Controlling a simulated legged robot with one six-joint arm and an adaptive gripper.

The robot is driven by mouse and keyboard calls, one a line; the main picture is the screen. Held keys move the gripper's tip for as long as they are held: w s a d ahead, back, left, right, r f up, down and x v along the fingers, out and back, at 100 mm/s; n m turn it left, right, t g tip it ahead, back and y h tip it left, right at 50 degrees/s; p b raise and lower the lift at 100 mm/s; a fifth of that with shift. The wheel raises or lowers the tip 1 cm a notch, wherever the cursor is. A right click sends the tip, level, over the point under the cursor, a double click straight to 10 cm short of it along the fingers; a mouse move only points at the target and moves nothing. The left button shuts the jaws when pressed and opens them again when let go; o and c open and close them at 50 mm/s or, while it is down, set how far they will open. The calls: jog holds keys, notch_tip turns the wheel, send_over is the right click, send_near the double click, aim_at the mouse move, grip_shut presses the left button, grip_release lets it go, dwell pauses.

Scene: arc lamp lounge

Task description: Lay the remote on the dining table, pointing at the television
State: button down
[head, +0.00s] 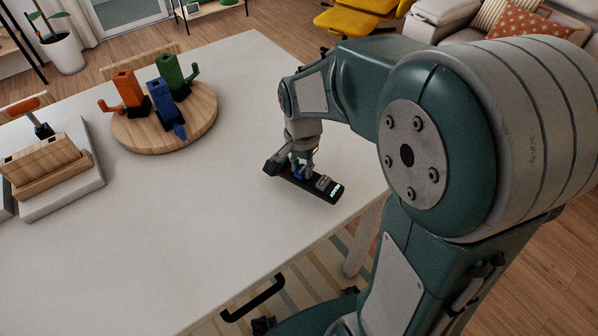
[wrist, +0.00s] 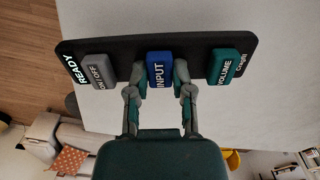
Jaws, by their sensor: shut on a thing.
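The remote (head: 325,191) is a long black slab at the right part of the pale dining table (head: 250,80), near its edge. In the wrist view the remote (wrist: 120,48) carries a grey ON/OFF block, a blue INPUT block (wrist: 160,70) and a green VOLUME block, with READY lit at the left end. My gripper (head: 301,170) is above the remote, its fingers (wrist: 158,82) shut on the blue block at the middle. The remote lies flat at or just above the tabletop; I cannot tell whether it touches. I see no television.
A round wooden board (head: 190,125) holds orange, blue and green pieces at the back left. A grey slab (head: 75,195) with a wooden block lies at the left. The table between them and the remote is clear. A yellow chair (head: 350,20) stands beyond the table.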

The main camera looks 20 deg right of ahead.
jog(key=shift+w+d+f, duration=0.1)
jog(key=shift+w+f, duration=0.05)
jog(key=shift+f, duration=1.6)
jog(key=shift+f, duration=0.1)
jog(key=c, duration=0.5)
grip_release()
notch_tip(320, 180, up, 12)
jog(key=shift+r, duration=0.1)
jog(key=s+r+n+t, duration=0.4)
jog(key=s+n, duration=0.6)
jog(key=s, duration=0.4)
jog(key=shift+t, duration=0.8)
